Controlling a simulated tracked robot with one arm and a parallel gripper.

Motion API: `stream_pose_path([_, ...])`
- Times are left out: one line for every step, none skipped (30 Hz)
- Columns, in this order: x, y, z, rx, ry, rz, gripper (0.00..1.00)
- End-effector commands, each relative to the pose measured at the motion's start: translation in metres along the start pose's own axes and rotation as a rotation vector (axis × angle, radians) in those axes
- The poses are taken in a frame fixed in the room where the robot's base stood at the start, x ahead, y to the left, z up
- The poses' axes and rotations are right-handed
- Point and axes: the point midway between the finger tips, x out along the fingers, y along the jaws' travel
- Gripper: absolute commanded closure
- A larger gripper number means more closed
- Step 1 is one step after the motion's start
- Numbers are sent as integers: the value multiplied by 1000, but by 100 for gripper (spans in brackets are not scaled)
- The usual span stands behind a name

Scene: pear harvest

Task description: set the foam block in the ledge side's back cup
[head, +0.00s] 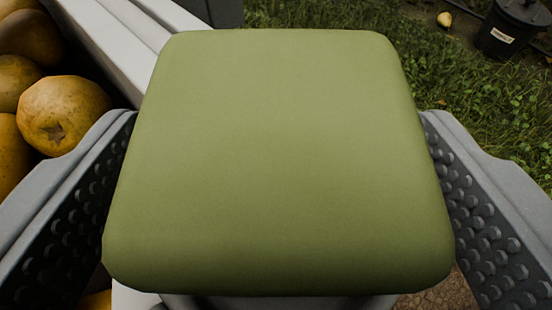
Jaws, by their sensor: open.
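The foam block (278,160) is a green, rounded square that fills the middle of the head view. It sits between the two studded grey fingers of my gripper (280,118), which is open. The block's sides come close to both fingers, and I cannot tell whether they touch. The block hides most of what lies under and beyond it. I cannot make out the ledge side's back cup in this view.
Several yellow-brown pears (62,112) lie at the left, beside a pale grey wall or rim (120,40). Grass (445,85) covers the ground at the upper right. A black bucket (512,28) with a white label and a small pear (444,19) are there.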

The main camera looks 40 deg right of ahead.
Motion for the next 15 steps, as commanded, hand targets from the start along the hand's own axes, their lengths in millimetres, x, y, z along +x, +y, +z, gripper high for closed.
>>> stream_pose_path([0,0,-1,0,0,0,22])
stream_pose_path([-1,0,-2,0,0,0,22])
stream_pose_path([-1,0,-4,1,0,0,22])
stream_pose_path([-2,0,-6,1,0,0,22])
stream_pose_path([-3,0,-8,1,0,0,22])
stream_pose_path([-11,-1,-8,-1,-1,-2,22])
stream_pose_path([-16,-1,-9,-1,0,-2,22])
stream_pose_path([-22,-2,-10,0,1,-3,22])
stream_pose_path([-31,-2,-10,0,0,-4,22])
stream_pose_path([-37,-2,-10,-1,-2,-4,22])
stream_pose_path([-44,-2,-9,-2,-3,-4,22])
stream_pose_path([-53,-1,-9,-2,-4,-3,22])
stream_pose_path([-59,-1,-9,-1,-2,-3,22])
stream_pose_path([-65,-2,-10,0,-1,-3,22])
stream_pose_path([-73,-1,-9,0,-1,-2,22])
